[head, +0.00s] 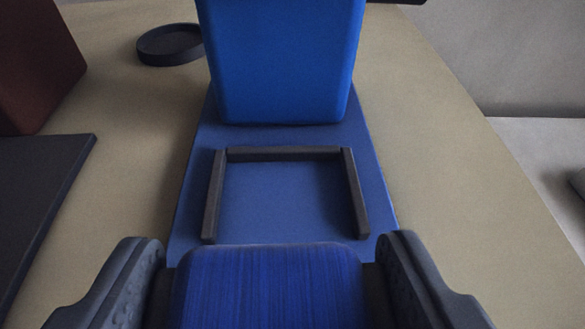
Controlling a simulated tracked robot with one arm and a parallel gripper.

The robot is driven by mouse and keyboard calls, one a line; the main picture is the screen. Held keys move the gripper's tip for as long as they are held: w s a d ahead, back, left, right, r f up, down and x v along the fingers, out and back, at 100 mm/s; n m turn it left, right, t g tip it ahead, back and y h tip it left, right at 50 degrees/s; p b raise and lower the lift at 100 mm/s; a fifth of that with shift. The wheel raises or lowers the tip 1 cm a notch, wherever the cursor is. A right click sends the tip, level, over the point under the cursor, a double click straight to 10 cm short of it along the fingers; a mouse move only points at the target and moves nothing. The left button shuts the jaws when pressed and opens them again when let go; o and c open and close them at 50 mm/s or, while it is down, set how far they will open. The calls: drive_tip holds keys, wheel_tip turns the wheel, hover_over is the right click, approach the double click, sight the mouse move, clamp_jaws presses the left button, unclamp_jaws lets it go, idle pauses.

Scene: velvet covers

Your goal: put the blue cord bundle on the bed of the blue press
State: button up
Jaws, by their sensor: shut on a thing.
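The blue cord bundle (272,290) is at the bottom middle of the head view, held between the two dark fingers of my gripper (270,283). My gripper is shut on it. The blue press stands straight ahead, with a bright blue upright body (282,60) at the back. Its flat blue bed (287,200) extends toward me, with a dark raised frame (284,154) along the back and both sides, open on my side. The bundle appears in front of that open side and hides the near end of the bed. I cannot tell its height above the bed.
A small round dark dish (170,45) lies on the tan table (455,180) behind left of the bed. A dark flat slab (38,190) and a reddish-brown block (38,70) are at the left. The table right of the press is clear up to its edge.

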sight(287, 235)
drive_tip(key=shift+w+d+f, duration=0.15)
drive_tip(key=shift+w, duration=1.05)
drive_tip(key=shift+w+d+f, duration=0.1)
drive_tip(key=shift+w+d, duration=0.05)
drive_tip(key=shift+w, duration=1)
drive_tip(key=shift+f+b, duration=0.4)
drive_tip(key=shift+f, duration=1.3)
drive_tip(key=shift+f, duration=0.2)
drive_tip(key=shift+s+f, duration=0.15)
